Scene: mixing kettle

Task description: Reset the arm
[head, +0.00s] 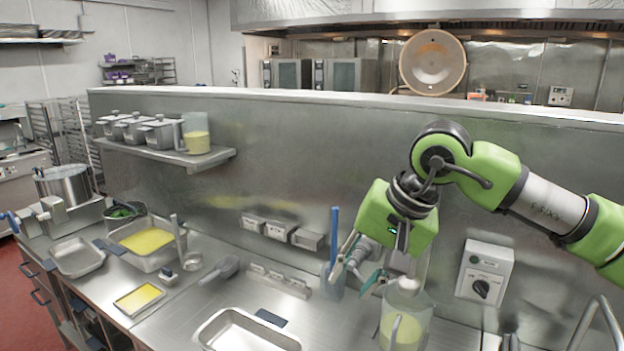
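My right arm comes in from the right, and its green wrist points down over the counter. My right gripper (354,274) has its fingers spread apart with nothing seen between them. It is just above and left of a clear pitcher (408,330) with yellow contents; I cannot tell whether they touch. A blue-handled utensil (334,235) stands upright in a clear container (331,284) right beside the fingers. My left gripper is not in view.
A metal pan (247,332) lies at the front middle. Trays with yellow contents (150,240) and a kettle-like pot (64,184) stand left. A wall shelf (170,155) holds metal containers and a pitcher (196,140). A switch box (485,272) is on the wall at right.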

